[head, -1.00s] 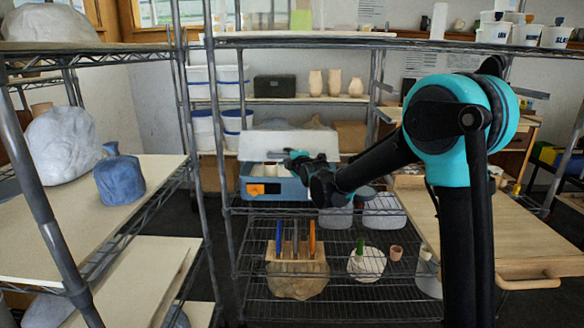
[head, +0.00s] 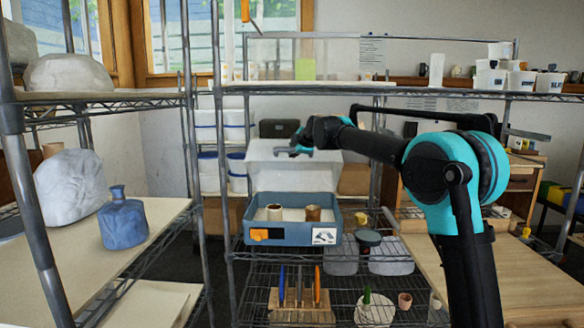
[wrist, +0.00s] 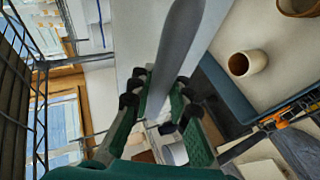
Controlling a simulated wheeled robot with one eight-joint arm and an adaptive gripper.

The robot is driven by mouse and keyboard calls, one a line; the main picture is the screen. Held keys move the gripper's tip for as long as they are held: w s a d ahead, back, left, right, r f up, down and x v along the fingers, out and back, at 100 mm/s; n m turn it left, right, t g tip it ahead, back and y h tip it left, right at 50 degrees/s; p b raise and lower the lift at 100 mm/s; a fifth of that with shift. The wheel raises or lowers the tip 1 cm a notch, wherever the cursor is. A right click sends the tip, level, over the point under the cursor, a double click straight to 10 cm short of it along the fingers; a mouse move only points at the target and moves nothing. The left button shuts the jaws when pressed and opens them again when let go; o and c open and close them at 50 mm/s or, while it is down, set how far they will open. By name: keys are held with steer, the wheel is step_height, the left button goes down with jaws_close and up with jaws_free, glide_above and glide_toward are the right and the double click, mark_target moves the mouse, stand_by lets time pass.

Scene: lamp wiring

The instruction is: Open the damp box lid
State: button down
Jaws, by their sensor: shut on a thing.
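The damp box (head: 288,236) is a blue tub on the middle shelf of the wire rack, with an orange tag and a picture label on its front. Its white lid (head: 285,176) stands steeply raised behind the tub. A pale cup (head: 274,212) and a brown cup (head: 313,214) stand inside the box; the pale cup also shows in the wrist view (wrist: 247,64). My gripper (head: 301,152) is at the upper edge of the lid. In the wrist view my gripper (wrist: 162,100) is shut on a grey bar (wrist: 180,45), which looks like the lid's handle.
A rack shelf (head: 390,89) runs above the lid, bearing a clear case and white tubs. Dark-lidded jars (head: 369,237) stand right of the box. A tool block (head: 300,302) is below. A blue bottle (head: 122,222) stands on the left shelf.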

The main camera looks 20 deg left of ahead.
steer(key=w+r, duration=0.1)
steer(key=w, duration=0.1)
steer(key=w+a+r, duration=0.1)
steer(key=w+r, duration=0.3)
steer(key=shift+w+a+r, duration=0.1)
steer(key=shift+a+r, duration=0.15)
steer(key=shift+a, duration=0.1)
steer(key=c, duration=1.7)
jaws_free()
steer(key=shift+d, duration=0.1)
steer(key=v, duration=1.2)
